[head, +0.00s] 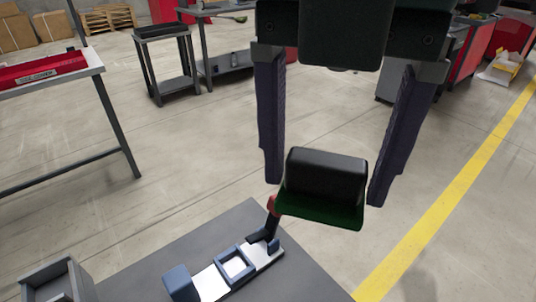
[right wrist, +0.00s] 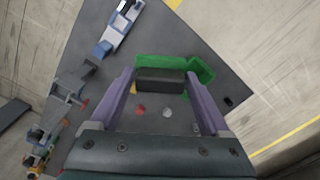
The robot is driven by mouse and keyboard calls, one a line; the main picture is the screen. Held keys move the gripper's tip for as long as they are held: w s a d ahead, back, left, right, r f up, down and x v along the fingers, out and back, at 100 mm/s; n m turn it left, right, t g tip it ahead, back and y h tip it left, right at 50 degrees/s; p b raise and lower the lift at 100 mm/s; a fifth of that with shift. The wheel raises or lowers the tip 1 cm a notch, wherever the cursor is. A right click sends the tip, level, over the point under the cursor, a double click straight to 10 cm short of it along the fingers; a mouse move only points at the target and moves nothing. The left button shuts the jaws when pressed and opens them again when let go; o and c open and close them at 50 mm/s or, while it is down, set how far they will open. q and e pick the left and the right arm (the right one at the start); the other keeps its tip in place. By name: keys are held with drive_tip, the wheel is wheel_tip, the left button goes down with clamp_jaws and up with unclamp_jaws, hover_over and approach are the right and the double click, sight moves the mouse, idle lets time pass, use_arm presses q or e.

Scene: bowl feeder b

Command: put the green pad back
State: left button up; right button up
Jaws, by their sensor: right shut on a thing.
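The green pad (head: 318,208) is a flat dark green plate under a black block (head: 327,172). My right gripper (head: 324,190) comes down from the top of the head view and is shut on the pad by its black block. The block also shows in the right wrist view (right wrist: 160,80) between the purple fingers, with green behind it and to its right. I cannot tell in that view which green belongs to the pad. In the head view the pad overlaps the edge of the grey table (head: 215,238); its height above it is unclear. My left gripper is not in view.
A blue and white fixture (head: 213,280) with a red part lies on the grey table, beside a grey open box (head: 55,284). In the right wrist view, a red piece (right wrist: 140,110) and a white piece (right wrist: 167,113) lie between the fingers.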

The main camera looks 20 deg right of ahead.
drive_tip(key=a+f+n+b, duration=0.1)
drive_tip(key=f+n+b, duration=0.1)
drive_tip(key=f, duration=0.5)
drive_tip(key=s+f+n+b, duration=0.1)
drive_tip(key=f+n+b, duration=0.1)
drive_tip(key=f+n, duration=0.3)
drive_tip(key=s+a+f+n+b, duration=0.1)
drive_tip(key=f+n, duration=0.3)
drive_tip(key=f, duration=0.6)
drive_tip(key=shift+s+a+b, duration=0.15)
drive_tip(key=shift+a+b, duration=0.2)
drive_tip(key=shift+b, duration=0.15)
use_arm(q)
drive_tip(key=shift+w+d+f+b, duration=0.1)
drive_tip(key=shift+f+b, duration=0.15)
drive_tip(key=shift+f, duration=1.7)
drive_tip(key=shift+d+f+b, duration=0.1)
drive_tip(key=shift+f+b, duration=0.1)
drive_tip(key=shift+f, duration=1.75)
use_arm(e)
drive_tip(key=shift+f, duration=2)
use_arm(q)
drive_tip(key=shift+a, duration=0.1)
